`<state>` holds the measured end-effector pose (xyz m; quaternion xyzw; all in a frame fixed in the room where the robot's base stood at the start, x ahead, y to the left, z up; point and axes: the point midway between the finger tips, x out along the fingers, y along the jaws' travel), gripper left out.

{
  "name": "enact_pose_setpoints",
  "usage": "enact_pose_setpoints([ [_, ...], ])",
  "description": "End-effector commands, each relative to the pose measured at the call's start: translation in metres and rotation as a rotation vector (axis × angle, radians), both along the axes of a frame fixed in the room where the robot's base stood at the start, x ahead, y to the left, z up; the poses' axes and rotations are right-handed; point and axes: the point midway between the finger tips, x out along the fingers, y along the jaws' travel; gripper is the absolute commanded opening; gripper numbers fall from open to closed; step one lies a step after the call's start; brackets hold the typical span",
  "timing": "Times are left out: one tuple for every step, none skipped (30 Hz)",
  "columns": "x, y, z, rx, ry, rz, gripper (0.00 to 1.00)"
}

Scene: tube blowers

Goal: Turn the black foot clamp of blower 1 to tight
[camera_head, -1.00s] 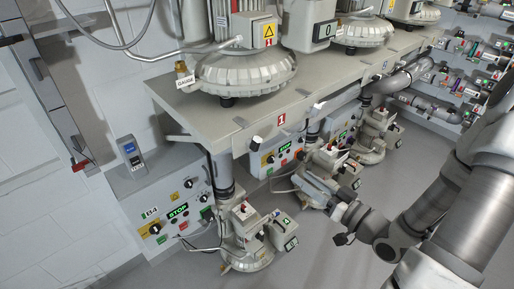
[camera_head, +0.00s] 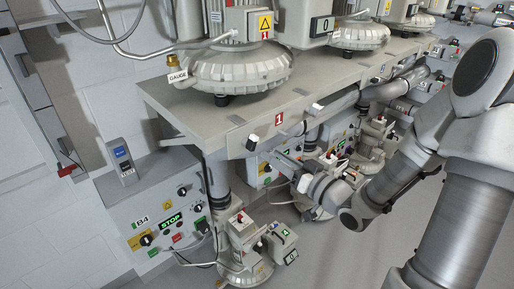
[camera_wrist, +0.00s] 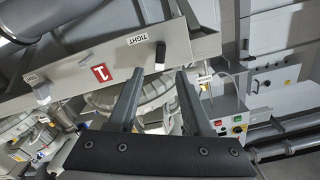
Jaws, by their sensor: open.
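Blower 1 (camera_head: 238,65) is the grey, ribbed machine on the plate (camera_head: 200,110) whose front edge bears a red 1 label. Its black foot clamp (camera_head: 252,142) is a small black lever at that edge, left of the label. In the wrist view the clamp (camera_wrist: 160,55) hangs beside a tag reading TIGHT (camera_wrist: 137,40). My gripper (camera_wrist: 159,78) is open and empty, its fingers pointing at the plate edge. The clamp shows ahead of the gap between the fingertips, apparently untouched. In the head view my gripper (camera_head: 280,158) is below and right of the clamp.
A white lever (camera_head: 316,107) stands at the plate edge right of the label. Below the plate are a control box with a STOP sign (camera_head: 170,220) and a small grey pump unit (camera_head: 245,250). Pipes and more machines fill the right side. Open floor shows at lower right.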

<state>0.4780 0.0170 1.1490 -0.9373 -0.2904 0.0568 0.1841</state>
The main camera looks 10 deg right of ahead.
Motion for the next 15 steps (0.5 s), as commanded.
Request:
enact_pose_setpoints([
  [0.009,0.008,0.001,0.000,0.000,0.004,0.50],
  [0.014,0.012,0.001,0.000,0.000,0.004,0.50],
  [0.021,0.016,0.001,0.001,-0.001,0.004,0.50],
  [0.026,0.019,0.001,0.000,0.000,0.003,0.50],
  [0.031,0.022,0.001,0.000,0.000,0.002,0.50],
  [0.036,0.026,0.001,0.001,0.000,0.002,0.50],
  [0.040,0.029,0.001,0.002,0.001,0.002,0.50],
  [0.044,0.031,0.001,0.001,0.001,0.002,0.50],
  [0.048,0.034,0.001,0.000,0.000,0.001,0.50],
  [0.051,0.035,0.001,0.000,0.000,0.001,0.50],
  [0.053,0.037,0.001,0.000,0.000,0.001,0.50],
  [0.056,0.039,0.000,0.000,0.000,0.001,0.50],
  [0.058,0.040,0.000,-0.001,0.001,0.000,0.50],
  [0.059,0.040,0.000,-0.001,0.000,-0.001,0.50],
  [0.060,0.041,0.000,-0.001,0.000,-0.001,0.50],
])
